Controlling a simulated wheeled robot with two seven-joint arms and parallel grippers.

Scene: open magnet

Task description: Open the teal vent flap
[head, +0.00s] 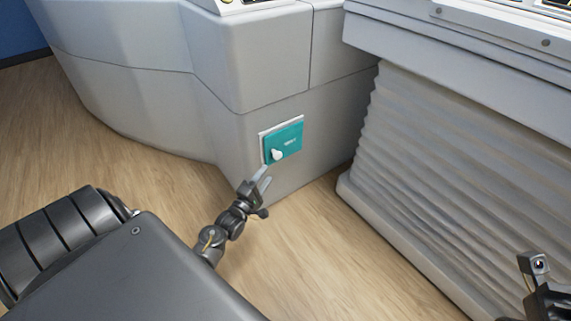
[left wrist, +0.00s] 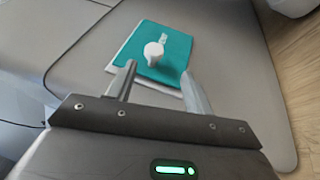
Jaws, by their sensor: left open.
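The teal vent flap (head: 290,141) sits in a white frame on the grey side of the magnet housing, low near the floor. It has a white knob (head: 277,155) at its lower left and a small label. In the left wrist view the teal flap (left wrist: 177,47) lies ahead of the fingers, with the white knob (left wrist: 153,52) standing out from it. The flap looks shut against its frame. My left gripper (head: 265,174) is open, just below the knob. In the left wrist view its fingers (left wrist: 157,80) are apart with nothing between them, and the knob is just beyond the fingertips.
The grey housing (head: 130,80) curves away to the left. A ribbed pleated panel (head: 450,160) on a grey base stands to the right. Wooden floor (head: 300,240) is free between them. Part of my right arm shows at the lower right edge.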

